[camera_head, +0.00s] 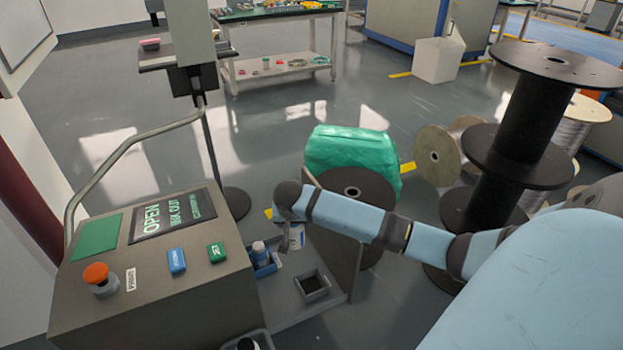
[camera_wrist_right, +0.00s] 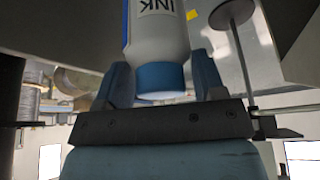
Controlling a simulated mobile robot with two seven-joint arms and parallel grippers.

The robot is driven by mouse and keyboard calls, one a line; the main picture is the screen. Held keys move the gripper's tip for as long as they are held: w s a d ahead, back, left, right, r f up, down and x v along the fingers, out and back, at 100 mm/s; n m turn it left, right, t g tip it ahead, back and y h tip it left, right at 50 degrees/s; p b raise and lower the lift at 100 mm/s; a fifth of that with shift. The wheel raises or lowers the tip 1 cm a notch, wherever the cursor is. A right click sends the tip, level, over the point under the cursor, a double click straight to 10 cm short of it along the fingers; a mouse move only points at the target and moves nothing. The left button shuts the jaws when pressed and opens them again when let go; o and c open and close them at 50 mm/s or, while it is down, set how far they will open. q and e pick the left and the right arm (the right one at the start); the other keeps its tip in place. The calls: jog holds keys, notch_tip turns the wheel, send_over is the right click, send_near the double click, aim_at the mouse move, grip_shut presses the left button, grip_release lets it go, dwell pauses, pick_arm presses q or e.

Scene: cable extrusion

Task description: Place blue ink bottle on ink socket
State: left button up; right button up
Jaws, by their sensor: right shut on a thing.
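The blue ink bottle (camera_wrist_right: 157,35) is white with an "INK" label and a blue cap (camera_wrist_right: 161,79). In the right wrist view it sits between the fingers of my right gripper (camera_wrist_right: 165,85), which is shut on it near the cap. In the head view my right gripper (camera_head: 284,228) points down behind the console, and a pale labelled piece (camera_head: 297,238) beside it appears to be the held bottle, partly hidden. An empty dark square socket in a grey frame (camera_head: 312,285) lies on the shelf below and to the right. My left gripper is not in view.
The console (camera_head: 160,285) with an orange knob (camera_head: 97,274) fills the lower left. Large black spools (camera_head: 515,160) and a green bundle (camera_head: 350,150) stand behind.

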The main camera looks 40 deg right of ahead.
pick_arm(q)
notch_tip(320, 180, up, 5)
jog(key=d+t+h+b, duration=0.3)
jog(key=b, duration=0.3)
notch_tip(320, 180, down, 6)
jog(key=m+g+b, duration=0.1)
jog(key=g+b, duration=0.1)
jog(key=b, duration=0.2)
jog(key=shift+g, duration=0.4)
pick_arm(e)
jog(key=s+d+f+m, duration=0.1)
jog(key=d+f, duration=0.1)
jog(key=f, duration=1.1)
jog(key=s+d+f, duration=0.1)
jog(key=d+f, duration=0.2)
jog(key=f, duration=1)
jog(key=shift+m+g+h, duration=0.3)
jog(key=shift+m, duration=0.1)
jog(key=shift+f, duration=0.2)
jog(key=o, duration=1.3)
